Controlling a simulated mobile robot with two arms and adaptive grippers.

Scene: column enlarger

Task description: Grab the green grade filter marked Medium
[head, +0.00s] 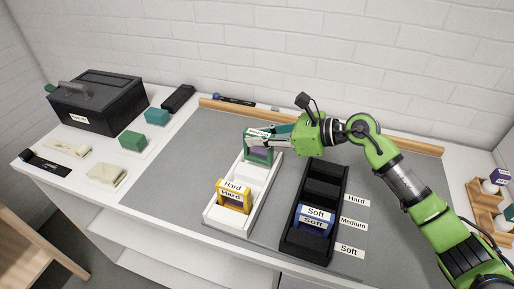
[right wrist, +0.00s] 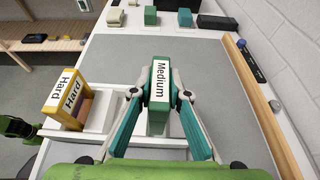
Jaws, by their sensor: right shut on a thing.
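The green filter (right wrist: 158,118) carries a white label reading Medium in the right wrist view. My right gripper (right wrist: 160,92) is shut on it, one finger on each side. In the head view the filter (head: 258,153) is partly covered by the fingers, at the far end of the white rack (head: 212,213). I cannot tell whether its lower edge is clear of the rack slot. A yellow filter marked Hard (head: 234,196) stands in the near part of the white rack. It also shows in the right wrist view (right wrist: 67,98).
A black rack (head: 288,246) holds a blue Soft filter (head: 314,219), beside Hard, Medium and Soft labels. A wooden rail (head: 225,110) runs along the back. A black box (head: 98,101) and several small blocks stand at left. Grey mat left of the white rack is clear.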

